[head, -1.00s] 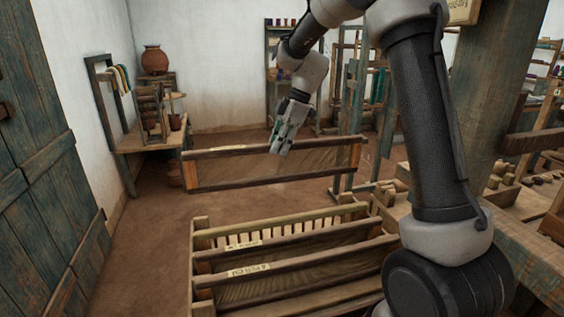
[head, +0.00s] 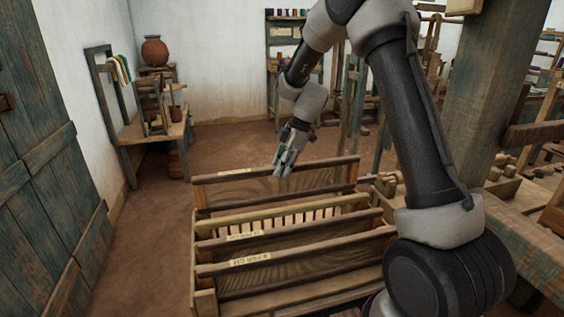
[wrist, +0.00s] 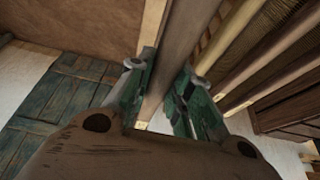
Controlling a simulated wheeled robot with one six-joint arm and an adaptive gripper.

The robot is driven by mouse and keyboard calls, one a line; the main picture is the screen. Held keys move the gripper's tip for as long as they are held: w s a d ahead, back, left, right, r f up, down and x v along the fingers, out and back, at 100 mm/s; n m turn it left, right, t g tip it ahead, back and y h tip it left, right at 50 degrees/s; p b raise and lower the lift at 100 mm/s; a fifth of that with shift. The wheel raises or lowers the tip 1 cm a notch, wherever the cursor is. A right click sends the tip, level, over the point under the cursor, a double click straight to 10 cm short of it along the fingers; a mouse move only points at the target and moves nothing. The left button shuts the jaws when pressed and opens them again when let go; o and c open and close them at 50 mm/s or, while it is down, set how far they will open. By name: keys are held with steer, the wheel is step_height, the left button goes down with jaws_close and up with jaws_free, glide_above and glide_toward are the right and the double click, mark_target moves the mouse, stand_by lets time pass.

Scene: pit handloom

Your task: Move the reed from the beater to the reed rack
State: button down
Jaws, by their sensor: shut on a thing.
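My gripper (head: 285,167) is shut on the top bar of the reed (head: 230,188), a long wooden frame with a dark woven-looking face and a pale label. In the wrist view, the bar (wrist: 184,35) runs between the green-padded fingers (wrist: 165,74). The reed is upright at the far side of the reed rack (head: 285,213), roughly parallel to its rails. Its lower edge is hidden behind the rack's far rail; I cannot tell whether it touches the rack. I cannot make out the beater.
Two labelled reeds (head: 275,241) (head: 310,258) sit in the rack's nearer slots. A wooden post (head: 475,90) and bench (head: 525,212) stand on the right. A side table (head: 140,133) with pots is at the back left. The floor (head: 145,235) left of the rack is clear.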

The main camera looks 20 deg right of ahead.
mark_target(281, 194)
steer(key=shift+f, duration=4.85)
steer(key=c, duration=1.2)
jaws_free()
steer(key=v, duration=1.2)
